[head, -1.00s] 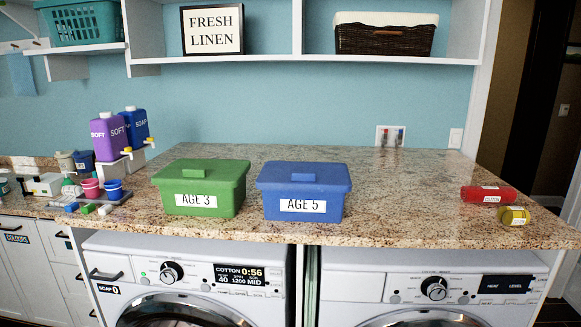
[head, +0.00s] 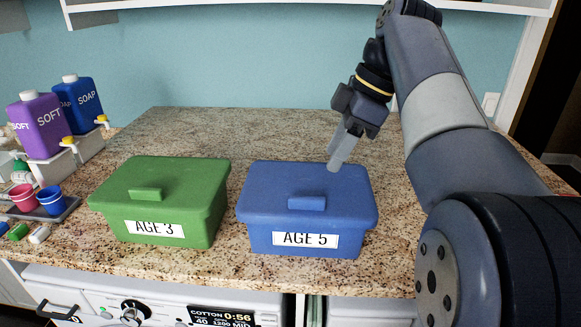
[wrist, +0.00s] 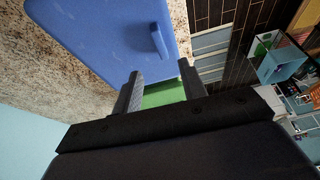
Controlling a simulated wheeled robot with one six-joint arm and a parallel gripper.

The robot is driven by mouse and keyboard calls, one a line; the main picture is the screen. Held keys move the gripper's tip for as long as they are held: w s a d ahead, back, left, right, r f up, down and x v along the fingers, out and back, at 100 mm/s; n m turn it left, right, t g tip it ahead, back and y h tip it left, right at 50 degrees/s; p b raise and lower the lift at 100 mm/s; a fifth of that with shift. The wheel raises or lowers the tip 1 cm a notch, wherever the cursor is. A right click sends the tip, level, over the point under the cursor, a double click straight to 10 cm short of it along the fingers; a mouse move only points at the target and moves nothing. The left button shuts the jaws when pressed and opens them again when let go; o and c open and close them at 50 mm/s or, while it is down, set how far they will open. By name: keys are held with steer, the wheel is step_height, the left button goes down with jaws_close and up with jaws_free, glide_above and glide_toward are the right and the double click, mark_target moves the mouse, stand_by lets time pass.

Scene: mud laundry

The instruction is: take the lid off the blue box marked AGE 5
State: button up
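The blue box (head: 262,236) marked AGE 5 stands upright on the counter, its label facing me. Its blue lid (head: 268,182) is on, with a small raised handle (head: 307,203) at the middle. The lid and handle (wrist: 158,41) also show in the wrist view. My gripper (head: 336,162) hangs tilted by the lid's back right part, behind and right of the handle. I cannot tell whether the fingertips are clear of the lid. In the wrist view my fingers (wrist: 160,72) are apart with nothing gripped; the handle lies ahead of them.
A green lidded box (head: 160,205) marked AGE 3 stands close left of the blue box. Purple SOFT (head: 37,125) and blue SOAP (head: 78,105) bottles, with cups (head: 50,200), are at the far left. The granite counter (head: 200,130) is clear behind the boxes. Washer fronts are below.

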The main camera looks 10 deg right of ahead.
mark_target(307, 198)
steer(key=shift+p+x, duration=0.35)
steer(key=shift+x, duration=4.85)
steer(key=shift+a, duration=0.2)
steer(key=shift+c, duration=0.4)
jaws_close()
